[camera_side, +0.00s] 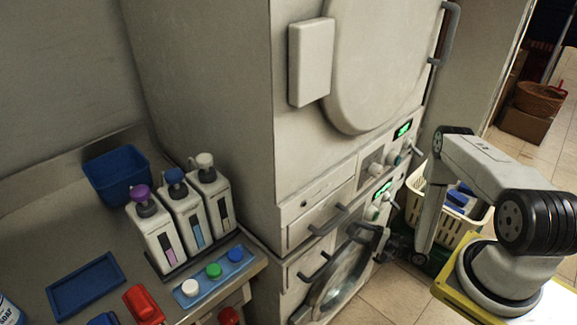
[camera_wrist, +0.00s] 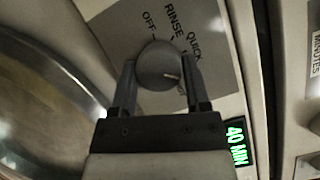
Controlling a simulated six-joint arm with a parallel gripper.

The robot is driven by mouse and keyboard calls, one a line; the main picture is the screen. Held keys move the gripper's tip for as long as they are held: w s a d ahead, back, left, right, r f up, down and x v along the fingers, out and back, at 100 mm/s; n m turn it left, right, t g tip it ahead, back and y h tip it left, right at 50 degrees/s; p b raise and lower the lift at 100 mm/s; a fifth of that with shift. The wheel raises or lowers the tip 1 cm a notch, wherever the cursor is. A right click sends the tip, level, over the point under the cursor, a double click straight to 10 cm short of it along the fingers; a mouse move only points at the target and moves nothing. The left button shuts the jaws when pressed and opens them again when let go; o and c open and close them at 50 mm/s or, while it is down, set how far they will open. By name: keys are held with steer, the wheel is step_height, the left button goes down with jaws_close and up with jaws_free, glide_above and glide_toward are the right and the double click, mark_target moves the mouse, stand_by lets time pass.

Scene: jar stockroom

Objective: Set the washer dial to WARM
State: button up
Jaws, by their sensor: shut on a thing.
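The washer dial (camera_wrist: 158,66) is a round grey knob on a grey label panel (camera_wrist: 112,38) in the wrist view. OFF, RINSE and QUICK are printed around it; other labels are mostly hidden by my gripper. A pale pointer mark shows low on the right of the knob's face, and the label it points at cannot be read. My gripper (camera_wrist: 159,72) is shut on the dial, one finger on each side. In the side view my gripper (camera_side: 374,238) is at the washer's front, by its round door (camera_side: 345,272), and the held dial cannot be made out.
A green display (camera_wrist: 236,145) reads 40 MIN beside my gripper. A dryer (camera_side: 325,150) stands above the washer. A cream laundry basket (camera_side: 470,213) is behind my arm. A counter at left holds several dispensers (camera_side: 174,226), a blue bin (camera_side: 117,175) and coloured buttons (camera_side: 214,270).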

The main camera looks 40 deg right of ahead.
mark_target(359, 232)
stand_by(0.4)
steer(key=o, duration=1.3)
steer(key=shift+s, duration=0.15)
steer(key=shift+v, duration=1.1)
steer(key=v, duration=0.2)
steer(key=shift+s+d+f, duration=0.1)
steer(key=shift+s+d, duration=0.05)
steer(key=shift+s, duration=0.05)
steer(key=shift+r, duration=3.5)
